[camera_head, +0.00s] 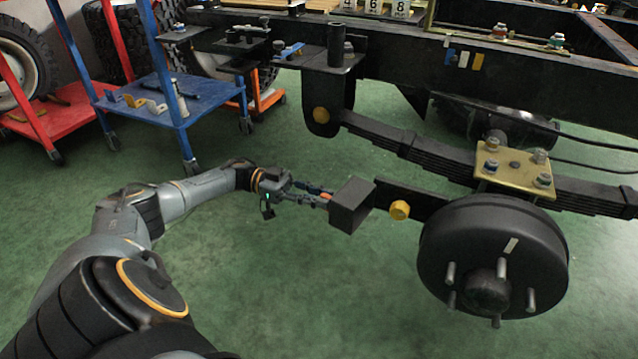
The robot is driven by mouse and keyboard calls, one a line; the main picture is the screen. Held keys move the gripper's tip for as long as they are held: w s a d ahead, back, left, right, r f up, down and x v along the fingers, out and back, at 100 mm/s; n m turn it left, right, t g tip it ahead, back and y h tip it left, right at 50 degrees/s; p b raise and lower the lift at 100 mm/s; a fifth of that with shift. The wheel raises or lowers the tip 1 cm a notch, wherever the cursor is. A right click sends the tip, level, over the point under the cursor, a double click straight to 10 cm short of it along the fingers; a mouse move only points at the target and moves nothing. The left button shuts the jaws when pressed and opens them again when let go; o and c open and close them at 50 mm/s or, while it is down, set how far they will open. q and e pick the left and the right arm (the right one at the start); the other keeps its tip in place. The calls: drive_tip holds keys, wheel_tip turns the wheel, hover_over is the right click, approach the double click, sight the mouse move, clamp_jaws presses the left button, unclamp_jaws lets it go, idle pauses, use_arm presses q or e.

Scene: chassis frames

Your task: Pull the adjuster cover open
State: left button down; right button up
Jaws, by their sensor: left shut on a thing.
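The adjuster cover seems to be the dark box (353,205) at the end of the black bar left of the brake drum. It looks tilted, and I cannot tell how far it stands open. My left gripper (324,197) reaches in from the left, with its fingers shut at the box's left edge. A small orange-red part shows by the fingertips. The exact grip is too small to make out. My right gripper is not in view.
The brake drum (490,260) with its studs stands right of the box, and a yellow bolt (399,210) sits between them. The leaf spring (430,155) and the chassis rail (400,50) run above. A blue cart (160,90) stands back left. Green floor is free below.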

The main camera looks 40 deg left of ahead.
use_arm(q)
drive_tip(key=shift+w+r, duration=0.2)
drive_tip(key=shift+w, duration=0.15)
drive_tip(key=c, duration=1.4)
unclamp_jaws()
drive_tip(key=shift+c, duration=0.2)
drive_tip(key=shift+o, duration=0.6)
drive_tip(key=shift+w+d+f, duration=0.1)
drive_tip(key=shift+w+d, duration=0.05)
drive_tip(key=shift+d, duration=0.05)
drive_tip(key=shift+a+f, duration=0.1)
drive_tip(key=v, duration=0.7)
drive_tip(key=shift+s+a, duration=0.2)
drive_tip(key=shift+s, duration=0.1)
